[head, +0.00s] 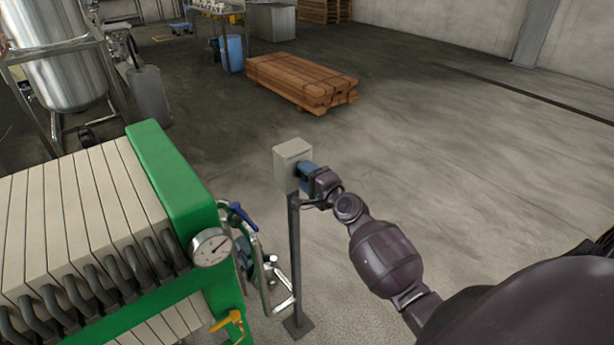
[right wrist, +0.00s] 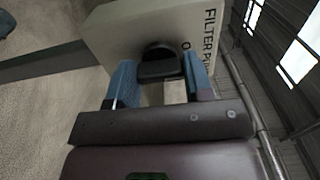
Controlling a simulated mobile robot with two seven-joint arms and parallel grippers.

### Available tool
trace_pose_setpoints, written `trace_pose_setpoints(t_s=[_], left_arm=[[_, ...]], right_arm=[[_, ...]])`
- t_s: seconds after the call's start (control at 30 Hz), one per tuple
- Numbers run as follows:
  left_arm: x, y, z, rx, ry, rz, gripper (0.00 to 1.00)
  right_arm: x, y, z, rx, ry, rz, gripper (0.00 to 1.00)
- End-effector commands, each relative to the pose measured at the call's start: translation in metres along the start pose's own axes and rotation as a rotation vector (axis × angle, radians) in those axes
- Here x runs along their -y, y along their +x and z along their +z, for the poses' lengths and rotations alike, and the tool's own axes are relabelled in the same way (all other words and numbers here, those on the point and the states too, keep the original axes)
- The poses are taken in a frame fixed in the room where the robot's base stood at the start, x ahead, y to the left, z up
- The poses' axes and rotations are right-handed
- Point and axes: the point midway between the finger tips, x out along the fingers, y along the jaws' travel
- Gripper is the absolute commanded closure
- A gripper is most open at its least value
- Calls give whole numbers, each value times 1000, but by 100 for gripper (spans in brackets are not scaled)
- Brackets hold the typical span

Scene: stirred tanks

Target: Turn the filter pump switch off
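The filter pump switch is a black knob (right wrist: 160,62) on the face of a pale grey box (head: 291,163). The box tops a thin dark post in the head view. In the right wrist view the box (right wrist: 120,25) carries the letters "FILTER PU", the rest cut off, with a mark like an "O" nearer the knob. My right gripper (head: 306,172) is at the box's right side. My left gripper is not in view.
A green-framed filter press (head: 165,175) with a gauge (head: 211,247) and pipes fills the lower left, close to the post (head: 295,265). A pallet of timber (head: 302,80) lies farther back. The floor right of it is clear.

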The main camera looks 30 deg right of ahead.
Motion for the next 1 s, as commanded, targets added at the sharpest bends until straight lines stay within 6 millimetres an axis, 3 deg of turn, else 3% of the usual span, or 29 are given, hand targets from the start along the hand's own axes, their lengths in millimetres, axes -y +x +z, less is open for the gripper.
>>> trace_pose_setpoints(t_s=[0.03, 0.17, 0.53, 0.67, 1.0], left_arm=[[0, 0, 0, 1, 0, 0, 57], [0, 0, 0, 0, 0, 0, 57], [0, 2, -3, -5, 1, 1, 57], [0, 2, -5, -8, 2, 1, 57], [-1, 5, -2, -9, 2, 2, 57]], right_arm=[[1, 0, -1, -2, 2, -3, 47], [1, 0, -1, -1, 1, -2, 28], [-1, -5, 0, -1, 0, 1, 28], [-1, -20, -1, -2, -1, 1, 28], [-1, -79, -1, -1, -1, 1, 28]])
